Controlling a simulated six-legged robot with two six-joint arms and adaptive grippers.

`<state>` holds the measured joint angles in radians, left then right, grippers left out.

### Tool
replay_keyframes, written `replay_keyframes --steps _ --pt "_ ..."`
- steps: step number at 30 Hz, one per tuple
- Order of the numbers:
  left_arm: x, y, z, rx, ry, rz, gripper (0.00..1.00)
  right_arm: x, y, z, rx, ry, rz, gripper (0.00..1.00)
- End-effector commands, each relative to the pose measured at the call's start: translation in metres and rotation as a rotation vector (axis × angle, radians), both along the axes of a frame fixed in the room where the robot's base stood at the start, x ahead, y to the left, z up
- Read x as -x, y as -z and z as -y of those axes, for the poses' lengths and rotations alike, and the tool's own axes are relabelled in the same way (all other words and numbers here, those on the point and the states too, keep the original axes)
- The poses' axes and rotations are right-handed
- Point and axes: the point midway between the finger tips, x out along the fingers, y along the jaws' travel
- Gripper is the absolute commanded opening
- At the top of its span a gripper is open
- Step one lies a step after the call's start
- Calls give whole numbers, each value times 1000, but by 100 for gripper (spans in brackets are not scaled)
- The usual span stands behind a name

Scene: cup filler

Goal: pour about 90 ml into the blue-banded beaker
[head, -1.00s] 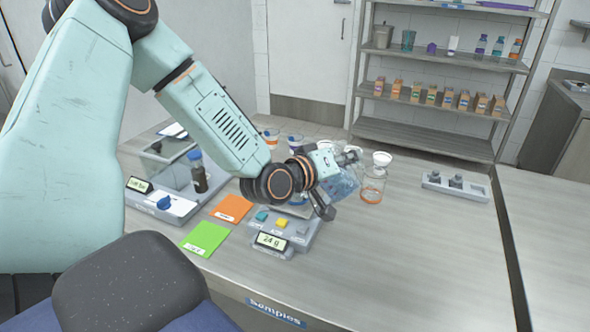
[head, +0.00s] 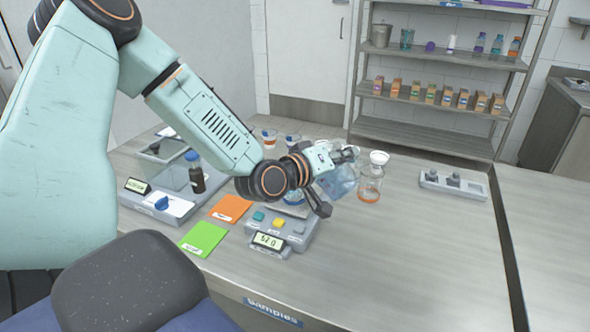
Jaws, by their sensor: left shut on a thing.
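My left gripper (head: 330,178) is shut on a clear vessel (head: 341,182) with a pale blue tint, held tilted above the table at the scale's right. A scale (head: 282,229) stands below my left wrist, its lit display (head: 268,241) showing digits too small to read surely. A glass with blue on it, seemingly the blue-banded beaker (head: 293,197), stands on the scale pan, mostly hidden by my wrist and gripper. The vessel's lip and any stream are hidden. My right gripper is not in view.
A glass flask (head: 370,184) with a white top and orange base stands close right of the held vessel. A grey tray (head: 453,184) is right. The front right table is clear.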

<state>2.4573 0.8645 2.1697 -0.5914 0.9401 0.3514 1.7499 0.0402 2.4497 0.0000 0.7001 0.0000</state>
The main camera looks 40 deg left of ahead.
Motion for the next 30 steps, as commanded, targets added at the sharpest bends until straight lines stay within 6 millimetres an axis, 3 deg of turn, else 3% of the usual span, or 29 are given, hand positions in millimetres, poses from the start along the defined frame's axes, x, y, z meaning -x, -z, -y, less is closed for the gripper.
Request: replay_keyframes --steps 25,30 --pt "-1 -6 -1 29 -2 6 0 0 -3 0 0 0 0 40" --pt "-1 12 8 -86 4 -12 0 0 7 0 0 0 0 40"
